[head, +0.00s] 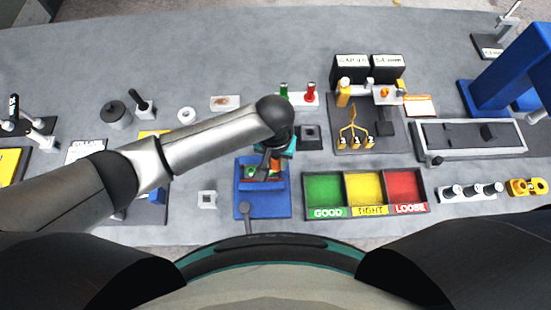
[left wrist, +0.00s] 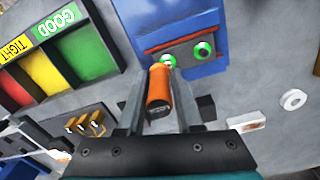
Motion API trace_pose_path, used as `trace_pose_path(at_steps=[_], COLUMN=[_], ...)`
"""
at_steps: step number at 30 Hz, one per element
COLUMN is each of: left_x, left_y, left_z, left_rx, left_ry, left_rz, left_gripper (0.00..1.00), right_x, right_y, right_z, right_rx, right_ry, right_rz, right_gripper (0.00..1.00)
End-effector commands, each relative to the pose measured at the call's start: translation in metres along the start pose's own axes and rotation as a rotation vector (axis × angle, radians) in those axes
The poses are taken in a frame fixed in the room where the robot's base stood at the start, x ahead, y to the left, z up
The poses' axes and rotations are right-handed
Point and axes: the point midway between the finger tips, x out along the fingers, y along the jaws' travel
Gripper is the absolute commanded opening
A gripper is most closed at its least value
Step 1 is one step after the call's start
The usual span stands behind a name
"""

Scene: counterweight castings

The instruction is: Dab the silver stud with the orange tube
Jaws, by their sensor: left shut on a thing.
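My left gripper (head: 268,168) is over the blue fixture (head: 248,208) in the head view. In the left wrist view my left gripper (left wrist: 160,72) is shut on the orange tube (left wrist: 158,88), which lies between its two fingers. The blue fixture (left wrist: 180,22) shows past the tube's far end, with two green rings on its face. The left green ring (left wrist: 168,61) is close to the tube's far end; the right green ring (left wrist: 203,51) is clear of it. Contact is unclear. My right gripper is not seen.
A sorting tray (head: 366,214) with green, yellow and red bins stands right of the fixture. A small white square block (head: 207,199) lies to its left. Green and red bottles (head: 309,93) stand behind, and a white ring (head: 187,115) lies on the grey table.

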Motion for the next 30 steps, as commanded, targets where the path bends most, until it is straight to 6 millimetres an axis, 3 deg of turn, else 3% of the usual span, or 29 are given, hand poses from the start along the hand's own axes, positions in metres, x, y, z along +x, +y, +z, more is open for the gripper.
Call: trace_pose_path(at_steps=[13,30], left_x=[0.001,-0.036], left_y=[-0.001,0.001], left_z=[0.003,0.001], left_rx=[0.000,0.001], left_ry=[-0.007,-0.002], left_rz=[-0.002,0.000], left_gripper=[0.00,0.00], right_x=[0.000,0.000], right_y=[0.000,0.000], right_z=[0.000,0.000], right_rx=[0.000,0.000], right_ry=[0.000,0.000], right_rz=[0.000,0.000], right_gripper=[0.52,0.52])
